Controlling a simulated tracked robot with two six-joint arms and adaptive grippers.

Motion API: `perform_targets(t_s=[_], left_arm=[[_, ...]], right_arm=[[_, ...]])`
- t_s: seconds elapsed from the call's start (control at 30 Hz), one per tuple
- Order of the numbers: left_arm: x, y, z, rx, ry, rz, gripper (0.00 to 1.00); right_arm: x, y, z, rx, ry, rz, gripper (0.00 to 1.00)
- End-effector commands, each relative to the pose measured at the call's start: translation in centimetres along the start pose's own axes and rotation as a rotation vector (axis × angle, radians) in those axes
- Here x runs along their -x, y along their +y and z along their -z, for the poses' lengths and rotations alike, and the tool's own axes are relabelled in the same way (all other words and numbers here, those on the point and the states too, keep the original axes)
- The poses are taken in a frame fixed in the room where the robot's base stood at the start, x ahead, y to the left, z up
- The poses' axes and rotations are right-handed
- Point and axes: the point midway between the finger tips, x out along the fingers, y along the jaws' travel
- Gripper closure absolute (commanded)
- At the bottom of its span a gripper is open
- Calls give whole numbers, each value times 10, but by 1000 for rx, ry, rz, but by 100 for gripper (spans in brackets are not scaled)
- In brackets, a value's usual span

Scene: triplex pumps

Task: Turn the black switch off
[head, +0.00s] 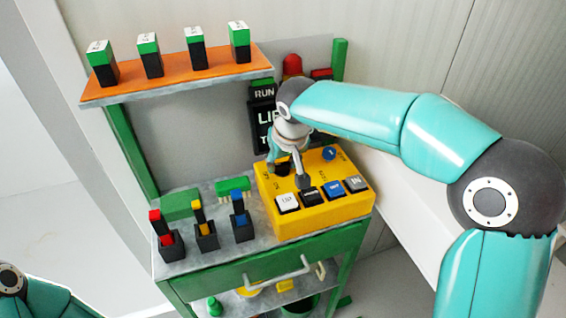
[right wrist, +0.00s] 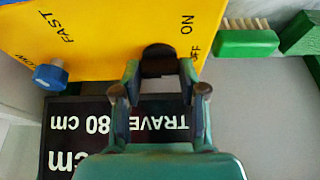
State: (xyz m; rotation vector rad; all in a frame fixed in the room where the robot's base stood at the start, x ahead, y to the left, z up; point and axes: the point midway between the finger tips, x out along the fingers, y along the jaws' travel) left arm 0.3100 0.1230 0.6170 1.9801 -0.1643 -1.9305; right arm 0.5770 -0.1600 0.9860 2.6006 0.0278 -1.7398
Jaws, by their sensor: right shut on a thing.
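The black switch (right wrist: 158,58) is a dark round knob on the yellow control box (head: 330,210). In the right wrist view it sits between my fingers, with the letters ON and a partly hidden OFF printed beside it. In the head view the switch is mostly hidden by my gripper. My right gripper (right wrist: 160,82) is shut on the black switch, one finger on each side; it also shows in the head view (head: 287,170) at the box's back left. Which way the knob points cannot be made out. My left gripper is out of view.
A blue knob (right wrist: 50,76) marked FAST and SLOW is on the same box. Several push buttons (head: 334,190) line its front. A black display (head: 262,118) stands behind. Coloured levers (head: 205,235) and a green brush (head: 232,188) are to the left, under an orange shelf (head: 190,75).

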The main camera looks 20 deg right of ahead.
Motion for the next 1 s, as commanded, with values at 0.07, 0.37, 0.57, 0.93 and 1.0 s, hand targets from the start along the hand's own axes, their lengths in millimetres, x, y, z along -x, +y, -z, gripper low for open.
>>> perform_targets(t_s=[0.07, 0.37, 0.57, 0.93, 1.0], left_arm=[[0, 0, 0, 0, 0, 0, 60], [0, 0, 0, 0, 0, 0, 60], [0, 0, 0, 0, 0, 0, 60], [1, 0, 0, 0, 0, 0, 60], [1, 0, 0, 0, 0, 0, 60]], right_arm=[[2, 0, 2, -5, 7, 0, 93], [2, 0, 2, -5, 7, 0, 50], [1, 0, 1, -4, 3, 0, 48], [23, 0, 2, -3, 6, 0, 48], [35, 0, 2, -3, 7, 1, 48]])
